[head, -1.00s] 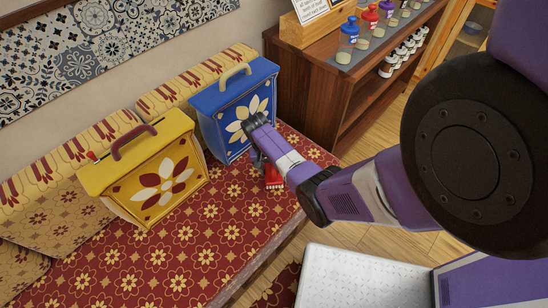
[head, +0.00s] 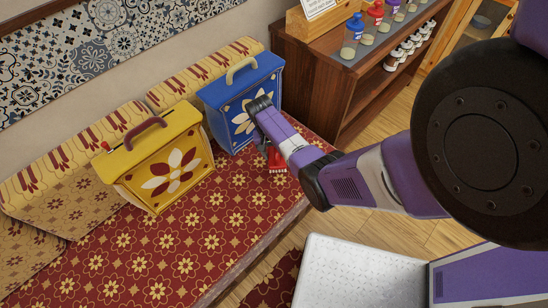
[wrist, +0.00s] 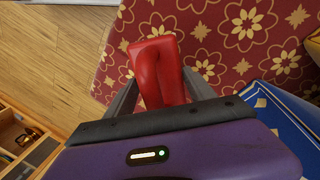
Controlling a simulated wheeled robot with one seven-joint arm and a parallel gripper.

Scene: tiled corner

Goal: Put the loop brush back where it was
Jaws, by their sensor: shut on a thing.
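My gripper (head: 268,149) is at the end of my purple arm, low in front of the blue box, over the patterned red bench cover. It is shut on a red thing, which I take to be the loop brush (head: 276,160). In the wrist view the red loop brush (wrist: 158,70) fills the space between the two grey fingers, with a smooth two-legged shape pointing away from the palm. Its far end shows against the cover; whether it touches the cover I cannot tell. The part nearest the palm is hidden.
The blue box (head: 240,105) stands close beside my gripper, and a yellow box (head: 160,165) stands left of it on the bench cover (head: 215,240). A dark wooden shelf (head: 330,80) at the back right holds several bottles. Wooden floor and a white panel (head: 355,275) lie in front.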

